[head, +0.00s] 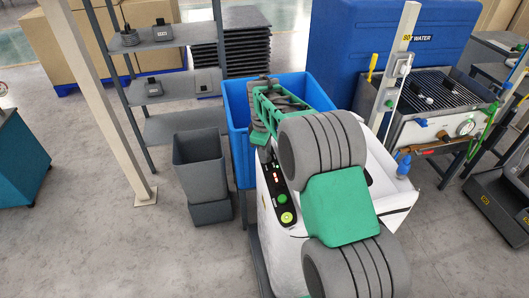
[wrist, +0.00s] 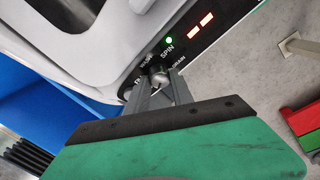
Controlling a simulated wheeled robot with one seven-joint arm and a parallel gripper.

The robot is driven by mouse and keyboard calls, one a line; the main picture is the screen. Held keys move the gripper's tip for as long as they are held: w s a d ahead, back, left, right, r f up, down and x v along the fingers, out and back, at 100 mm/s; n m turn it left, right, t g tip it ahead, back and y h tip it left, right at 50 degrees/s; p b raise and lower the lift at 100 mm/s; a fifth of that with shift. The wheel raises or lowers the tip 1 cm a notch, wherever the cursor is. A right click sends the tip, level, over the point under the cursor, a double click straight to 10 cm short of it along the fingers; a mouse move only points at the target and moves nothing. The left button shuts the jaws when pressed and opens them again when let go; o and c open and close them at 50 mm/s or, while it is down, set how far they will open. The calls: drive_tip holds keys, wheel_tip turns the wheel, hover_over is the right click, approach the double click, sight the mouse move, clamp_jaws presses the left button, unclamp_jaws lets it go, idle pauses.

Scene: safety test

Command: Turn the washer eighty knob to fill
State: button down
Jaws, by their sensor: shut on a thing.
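The washer (head: 277,240) is a white machine with a dark control panel (head: 275,185), in the lower middle of the head view. In the wrist view, its small round knob (wrist: 158,79) sits among the labels WASH, SPIN, DRAIN and one partly hidden label starting with F. A green light (wrist: 169,41) is lit beside SPIN. My gripper (wrist: 160,84) is shut on the knob, with a finger on each side. I cannot tell which label the knob points to. In the head view my arm hides part of the washer, and the knob cannot be made out.
A blue bin (head: 236,120) stands right behind the washer. A grey bin (head: 198,165) and a shelf rack (head: 160,90) are to the left. A sink-like bench (head: 415,132) and a blue tank (head: 350,40) are to the right. The floor at the lower left is clear.

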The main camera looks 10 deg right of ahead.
drive_tip(key=shift+f, duration=0.1)
drive_tip(key=shift+s+m+b, duration=0.1)
drive_tip(key=shift+m+b, duration=0.65)
drive_tip(key=shift+m, duration=0.25)
drive_tip(key=m+t+b, duration=0.1)
drive_tip(key=m+b, duration=0.1)
drive_tip(key=m, duration=0.1)
drive_tip(key=shift+f+h, duration=0.1)
drive_tip(key=shift+h, duration=0.3)
drive_tip(key=m+t+h+b, duration=0.1)
drive_tip(key=m, duration=0.5)
drive_tip(key=shift+s+a+b, duration=0.1)
drive_tip(key=shift+b, duration=0.2)
drive_tip(key=shift+m+h, duration=0.3)
drive_tip(key=c, duration=1.1)
unclamp_jaws()
drive_tip(key=shift+r, duration=0.2)
